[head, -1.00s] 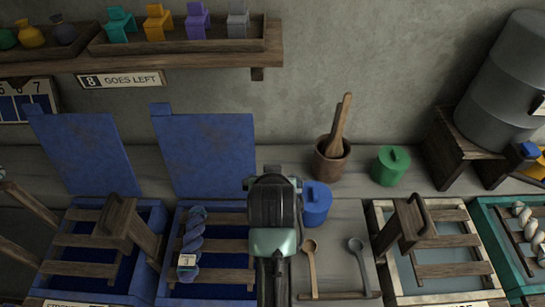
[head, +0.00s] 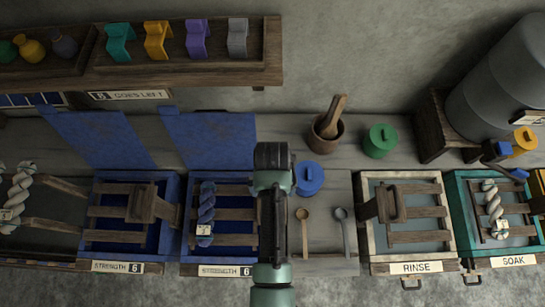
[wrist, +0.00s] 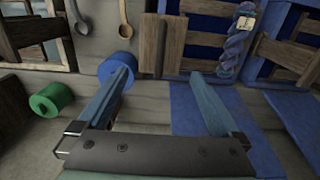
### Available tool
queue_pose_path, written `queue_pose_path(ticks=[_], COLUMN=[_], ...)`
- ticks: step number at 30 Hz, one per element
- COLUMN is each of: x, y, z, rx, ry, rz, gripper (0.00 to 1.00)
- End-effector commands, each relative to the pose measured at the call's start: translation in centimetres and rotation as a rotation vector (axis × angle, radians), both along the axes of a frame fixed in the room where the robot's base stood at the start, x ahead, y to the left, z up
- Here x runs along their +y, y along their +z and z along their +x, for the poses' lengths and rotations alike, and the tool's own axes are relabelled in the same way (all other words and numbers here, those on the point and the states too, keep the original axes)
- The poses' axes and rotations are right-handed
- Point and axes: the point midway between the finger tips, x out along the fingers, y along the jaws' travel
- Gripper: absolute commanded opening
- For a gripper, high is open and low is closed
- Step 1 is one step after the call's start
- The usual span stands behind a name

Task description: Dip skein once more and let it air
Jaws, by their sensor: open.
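A twisted blue skein (head: 206,210) with a small pale tag lies on the wooden slats of the second blue vat (head: 187,212), left of my arm. It also shows at the top of the wrist view (wrist: 236,42). My gripper (wrist: 165,76) is open and empty, its two fingers spread, with the skein apart from them. In the head view my arm hides the fingers. A first blue vat (head: 89,215) with a wooden press-like piece (head: 142,203) stands to the left. Both blue vats carry labels reading STRENGTH 6.
A blue lidded pot (head: 309,178), green pot (head: 380,141), mortar (head: 325,137) and two spoons (head: 304,232) stand or lie right of my arm. Further right are the RINSE vat (head: 366,240) and teal SOAK vat (head: 461,235). A pale skein (head: 16,195) lies far left.

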Motion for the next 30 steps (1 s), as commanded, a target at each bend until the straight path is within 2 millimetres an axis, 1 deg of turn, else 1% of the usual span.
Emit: queue_pose_path(ticks=[5, 8, 11, 12, 20, 21, 22, 30], x=[0.0, 0.0, 0.0, 0.0, 0.0, 0.0, 0.0, 0.0], y=[-1.6, -2.9, -4.5, -5.4, -9.3, -8.3, -8.2, -8.9], z=[-0.1, -0.1, -0.1, -0.1, -0.1, 0.0, 0.0, 0.1], rx=[0.002, 0.003, 0.002, 0.000, -0.002, -0.003, -0.002, -0.003], ry=[0.000, 0.000, 0.000, 0.000, 0.000, 0.000, 0.000, 0.000], rz=[0.000, 0.000, 0.000, 0.000, 0.000, 0.000, 0.000, 0.000], gripper=[1.00, 1.00, 1.00, 1.00, 1.00, 1.00, 1.00, 1.00])
